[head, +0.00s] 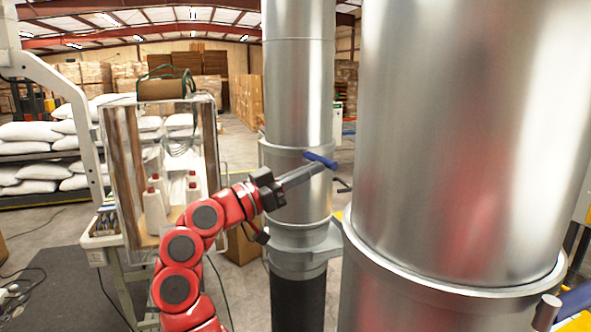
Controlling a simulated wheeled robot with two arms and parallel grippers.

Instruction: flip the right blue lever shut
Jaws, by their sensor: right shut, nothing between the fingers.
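A blue lever (320,160) sticks out from the front of the narrower steel pipe (298,100). Another blue handle (577,301) shows at the lower right edge, partly cut off by the frame.
A wide steel cylinder (455,140) stands close on the right, with a flange near its bottom. A clear-walled machine (160,170) with white bottles stands left of my arm. White sacks (32,132) lie on shelves behind it. Open floor shows between machine and pipe.

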